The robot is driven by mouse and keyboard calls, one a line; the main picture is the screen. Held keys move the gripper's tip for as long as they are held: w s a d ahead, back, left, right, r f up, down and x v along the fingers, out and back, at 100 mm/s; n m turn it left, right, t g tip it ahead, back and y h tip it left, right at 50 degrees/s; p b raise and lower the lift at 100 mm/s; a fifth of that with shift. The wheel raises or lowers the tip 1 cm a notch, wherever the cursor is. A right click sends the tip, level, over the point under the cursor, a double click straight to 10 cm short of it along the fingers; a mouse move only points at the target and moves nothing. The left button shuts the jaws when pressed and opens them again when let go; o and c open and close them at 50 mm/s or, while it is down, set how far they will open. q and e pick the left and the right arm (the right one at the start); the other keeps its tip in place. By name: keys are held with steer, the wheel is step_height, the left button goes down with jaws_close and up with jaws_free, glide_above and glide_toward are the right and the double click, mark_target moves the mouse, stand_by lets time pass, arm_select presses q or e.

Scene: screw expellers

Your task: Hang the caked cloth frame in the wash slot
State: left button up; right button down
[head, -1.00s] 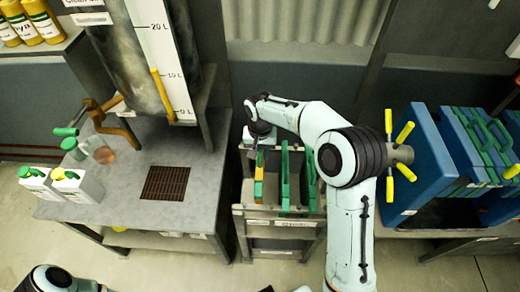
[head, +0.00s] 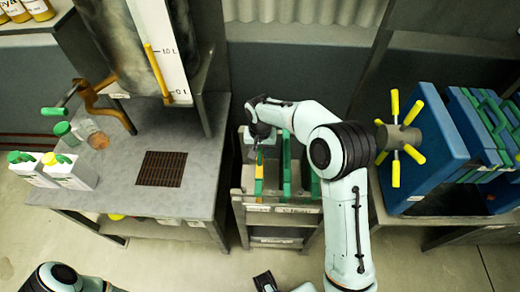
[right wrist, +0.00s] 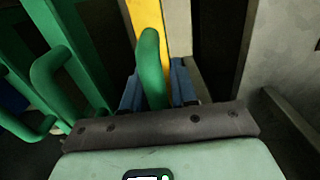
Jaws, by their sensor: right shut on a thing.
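A frame with a yellow edge strip (head: 259,183) stands at the left end of a grey rack (head: 240,210) in the head view. In the right wrist view its yellow strip (right wrist: 146,22) and green loop handle (right wrist: 152,70) show. My right gripper (head: 258,140) is at the top of this frame, and in the right wrist view it (right wrist: 158,97) is shut on the green handle. Whether the cloth is caked cannot be told. How deep the frame sits in the rack is hidden.
Green-handled frames (head: 286,168) stand close to the right of the held one. A grey table with a drain grate (head: 161,168) is at left, with white jugs (head: 70,172). A blue press (head: 430,135) with yellow-spoked handwheel (head: 399,138) is at right.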

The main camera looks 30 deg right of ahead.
steer(key=shift+f, duration=0.15)
steer(key=c, duration=0.8)
jaws_free()
step_height(320, 180, up, 13)
steer(key=shift+r+p, duration=0.2)
steer(key=shift+p, duration=0.45)
